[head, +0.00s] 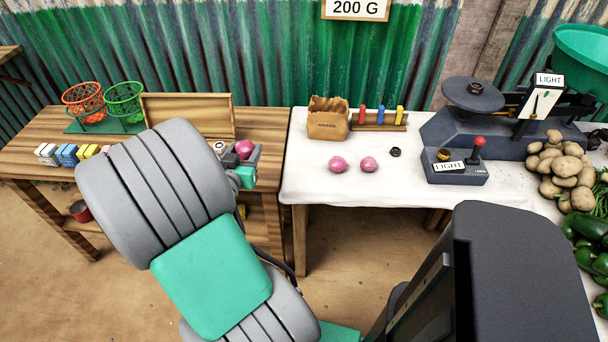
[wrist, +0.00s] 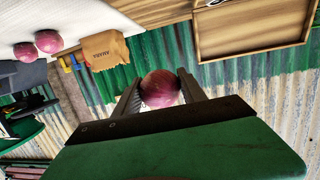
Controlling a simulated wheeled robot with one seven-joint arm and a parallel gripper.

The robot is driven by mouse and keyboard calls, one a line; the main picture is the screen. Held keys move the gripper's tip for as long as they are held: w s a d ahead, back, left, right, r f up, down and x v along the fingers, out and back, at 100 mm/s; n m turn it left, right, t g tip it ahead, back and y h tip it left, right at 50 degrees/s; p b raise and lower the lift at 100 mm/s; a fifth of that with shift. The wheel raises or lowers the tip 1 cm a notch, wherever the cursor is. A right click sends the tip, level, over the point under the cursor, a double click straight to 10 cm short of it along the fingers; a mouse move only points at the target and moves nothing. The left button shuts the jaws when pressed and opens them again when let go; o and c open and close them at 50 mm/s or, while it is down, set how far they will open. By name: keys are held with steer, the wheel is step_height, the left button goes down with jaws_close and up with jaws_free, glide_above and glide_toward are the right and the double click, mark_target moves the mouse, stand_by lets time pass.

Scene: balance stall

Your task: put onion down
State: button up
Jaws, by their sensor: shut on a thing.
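My gripper (head: 246,170) is shut on a purple-red onion (head: 244,149), which shows at the right end of my arm in the head view. In the wrist view the held onion (wrist: 160,88) sits between the two fingers of my gripper (wrist: 161,92). Two more onions, a left one (head: 338,164) and a right one (head: 369,164), lie apart on the white-topped table (head: 322,191). My arm hides part of the wooden table (head: 40,130) below and left of the held onion.
A brown paper bag (head: 327,121) stands behind the loose onions. A wooden tray (head: 188,113) stands at the wooden table's back. A dark scale (head: 452,132) and potatoes (head: 560,170) occupy the right. White cloth is clear left of the onions.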

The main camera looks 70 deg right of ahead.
steer(key=s+m+g+y+b, duration=0.1)
steer(key=s+m+g, duration=0.7)
steer(key=s, duration=1.2)
steer(key=g+y, duration=0.1)
steer(key=g, duration=0.1)
steer(key=shift+g+y, duration=0.3)
steer(key=shift+s+f, duration=0.1)
steer(key=shift+f, duration=0.05)
steer(key=w+d+f, duration=0.1)
steer(key=d, duration=0.2)
steer(key=w+d+f, duration=0.1)
steer(key=d+f, duration=0.1)
steer(key=d, duration=0.1)
steer(key=w+d+f+b, duration=0.1)
steer(key=w+d+f, duration=0.1)
steer(key=d, duration=0.1)
steer(key=shift+f, duration=0.1)
glide_above(311, 168)
step_height(311, 168, down, 5)
steer(key=shift+s+r, duration=0.1)
steer(key=shift+r, duration=0.1)
step_height(311, 168, down, 3)
steer(key=shift+d+r+b, duration=0.1)
steer(key=shift+d+b, duration=0.05)
steer(key=shift+b, duration=0.35)
steer(key=shift+f, duration=0.2)
